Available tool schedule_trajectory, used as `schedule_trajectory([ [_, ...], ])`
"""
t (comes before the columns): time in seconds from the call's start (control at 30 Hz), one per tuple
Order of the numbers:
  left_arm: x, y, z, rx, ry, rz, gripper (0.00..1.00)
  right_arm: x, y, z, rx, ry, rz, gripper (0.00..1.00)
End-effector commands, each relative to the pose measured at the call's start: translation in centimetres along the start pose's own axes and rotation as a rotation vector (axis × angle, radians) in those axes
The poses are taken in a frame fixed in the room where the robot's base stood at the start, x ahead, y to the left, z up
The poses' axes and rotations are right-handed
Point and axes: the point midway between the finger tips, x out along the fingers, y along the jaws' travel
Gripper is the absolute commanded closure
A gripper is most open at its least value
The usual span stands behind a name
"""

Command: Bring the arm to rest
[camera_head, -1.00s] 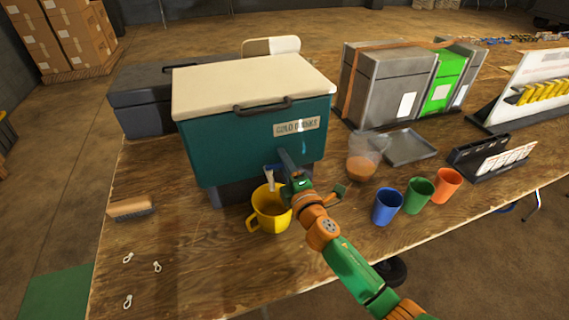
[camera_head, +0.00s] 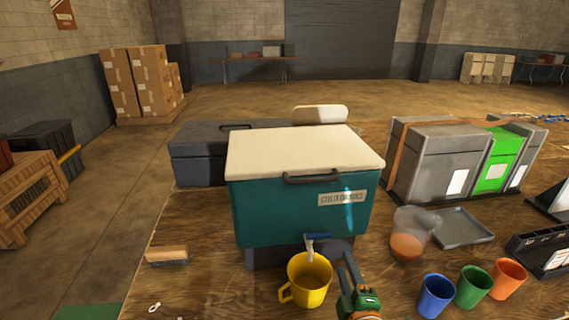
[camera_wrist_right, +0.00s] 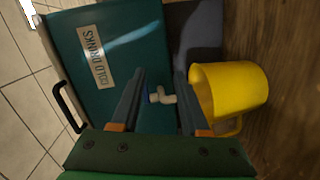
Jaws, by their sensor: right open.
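My right gripper (camera_head: 349,272) is at the bottom of the head view, to the right of a yellow mug (camera_head: 309,280). In the right wrist view its two fingers (camera_wrist_right: 158,85) are apart with nothing held between them. Beyond them are the white spigot (camera_wrist_right: 162,96) of the teal drinks cooler (camera_wrist_right: 110,60) and the yellow mug (camera_wrist_right: 228,92). The mug stands upright on the table below the spigot. The cooler (camera_head: 270,216) has a closed cream lid in the head view. My left gripper is in neither view.
A blue cup (camera_head: 435,297), a green cup (camera_head: 473,287) and an orange cup (camera_head: 508,279) stand at the right. A brush (camera_head: 167,255) lies at the left on bare wood.

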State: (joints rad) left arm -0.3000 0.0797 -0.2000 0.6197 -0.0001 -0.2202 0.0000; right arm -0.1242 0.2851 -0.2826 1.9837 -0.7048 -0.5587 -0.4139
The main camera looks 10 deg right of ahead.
Motion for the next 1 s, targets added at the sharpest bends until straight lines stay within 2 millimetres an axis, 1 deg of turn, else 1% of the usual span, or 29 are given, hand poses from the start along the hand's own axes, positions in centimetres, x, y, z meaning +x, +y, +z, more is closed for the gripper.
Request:
schedule_trajectory([
  [0.03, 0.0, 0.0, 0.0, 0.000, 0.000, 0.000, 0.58, -1.4, -1.9, 1.6, 0.143, -0.087, -0.085, 0.55],
  [0.07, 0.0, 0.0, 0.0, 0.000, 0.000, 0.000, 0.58, -2.4, -3.1, 2.6, 0.239, -0.148, -0.144, 0.55],
  [0.1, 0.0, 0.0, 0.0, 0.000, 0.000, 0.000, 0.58, -4.0, -5.0, 3.6, 0.358, -0.226, -0.223, 0.55],
  [0.17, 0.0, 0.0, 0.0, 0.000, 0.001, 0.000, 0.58, -6.3, -7.3, 4.6, 0.504, -0.331, -0.330, 0.55],
  [0.2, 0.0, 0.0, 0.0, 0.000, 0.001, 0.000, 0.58, -7.9, -8.7, 4.9, 0.585, -0.391, -0.395, 0.55],
  [0.27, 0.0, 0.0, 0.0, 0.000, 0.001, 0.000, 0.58, -10.3, -10.6, 5.2, 0.688, -0.475, -0.486, 0.55],
  [0.3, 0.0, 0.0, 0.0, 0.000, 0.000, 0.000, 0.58, -11.8, -11.6, 5.2, 0.747, -0.526, -0.544, 0.55],
  [0.37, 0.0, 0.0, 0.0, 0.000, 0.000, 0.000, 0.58, -14.2, -12.9, 5.0, 0.825, -0.599, -0.626, 0.55],
  [0.4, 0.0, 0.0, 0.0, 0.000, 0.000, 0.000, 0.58, -15.7, -13.7, 4.8, 0.871, -0.645, -0.679, 0.55],
  [0.47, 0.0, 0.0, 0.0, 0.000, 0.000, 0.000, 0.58, -18.1, -14.6, 4.4, 0.932, -0.711, -0.757, 0.55],
  [0.5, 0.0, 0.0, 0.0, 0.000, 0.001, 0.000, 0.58, -19.6, -15.1, 4.1, 0.968, -0.754, -0.808, 0.55],
  [0.57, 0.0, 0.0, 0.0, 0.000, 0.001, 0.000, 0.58, -22.0, -15.7, 3.5, 1.015, -0.818, -0.885, 0.55],
  [0.6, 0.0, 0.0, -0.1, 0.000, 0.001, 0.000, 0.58, -21.3, -17.1, 3.9, 1.006, -0.821, -0.885, 0.55],
  [0.63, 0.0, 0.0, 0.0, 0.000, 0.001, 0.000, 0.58, -21.0, -18.0, 4.1, 1.001, -0.825, -0.888, 0.55],
  [0.77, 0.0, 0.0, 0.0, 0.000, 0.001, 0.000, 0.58, -20.2, -21.8, 4.8, 0.990, -0.840, -0.904, 0.55],
  [0.8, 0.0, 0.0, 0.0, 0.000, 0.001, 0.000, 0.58, -20.1, -23.0, 5.1, 0.986, -0.846, -0.910, 0.55],
  [0.87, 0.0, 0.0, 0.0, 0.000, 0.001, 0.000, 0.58, -20.1, -25.0, 5.6, 0.979, -0.854, -0.919, 0.55],
  [0.97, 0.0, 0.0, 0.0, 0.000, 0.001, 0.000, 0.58, -20.5, -28.6, 6.5, 0.968, -0.869, -0.936, 0.55],
  [1.0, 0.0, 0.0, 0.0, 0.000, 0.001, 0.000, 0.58, -20.8, -30.1, 7.0, 0.962, -0.876, -0.943, 0.55],
])
